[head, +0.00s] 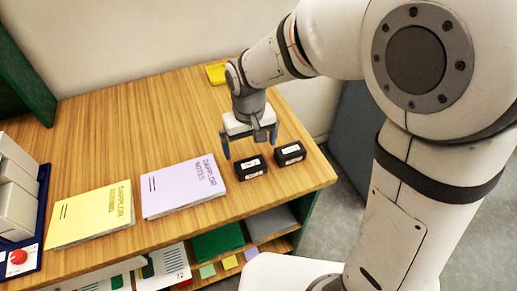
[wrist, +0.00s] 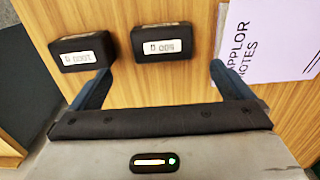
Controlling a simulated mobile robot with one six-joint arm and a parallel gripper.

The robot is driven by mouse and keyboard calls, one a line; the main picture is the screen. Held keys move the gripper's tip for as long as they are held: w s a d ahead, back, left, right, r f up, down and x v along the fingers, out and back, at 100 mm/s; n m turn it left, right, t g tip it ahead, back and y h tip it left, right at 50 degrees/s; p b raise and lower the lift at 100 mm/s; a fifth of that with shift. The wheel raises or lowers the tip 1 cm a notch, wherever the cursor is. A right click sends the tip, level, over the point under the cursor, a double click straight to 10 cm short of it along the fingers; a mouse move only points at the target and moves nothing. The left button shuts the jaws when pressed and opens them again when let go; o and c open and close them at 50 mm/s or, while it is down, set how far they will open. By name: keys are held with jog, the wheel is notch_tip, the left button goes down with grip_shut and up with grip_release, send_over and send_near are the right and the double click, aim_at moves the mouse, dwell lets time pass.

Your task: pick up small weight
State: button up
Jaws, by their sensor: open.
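Two black block weights with white labels lie side by side on the wooden table. The left one in the head view (head: 250,167) is beside the purple notebook; it is the right one in the wrist view (wrist: 163,53). The other weight (head: 290,153) is the left one in the wrist view (wrist: 88,43). The labels appear upside down and blurred, and I cannot surely tell which weight is smaller. My gripper (head: 249,144) is open and empty above the table. In the wrist view its fingertips (wrist: 160,69) frame the weight beside the notebook, apart from it.
A purple notebook (head: 185,185) and a yellow notebook (head: 90,215) lie to the left on the table. A blue tray (head: 40,215) with grey blocks is at the far left. A yellow item (head: 216,73) lies at the back edge. The table's right edge is close to the weights.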

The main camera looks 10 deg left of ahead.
aim_at(250, 163)
jog(key=f, duration=0.5)
jog(key=f+p, duration=0.1)
jog(key=f, duration=0.2)
jog(key=shift+s, duration=0.35)
jog(key=c, duration=1.4)
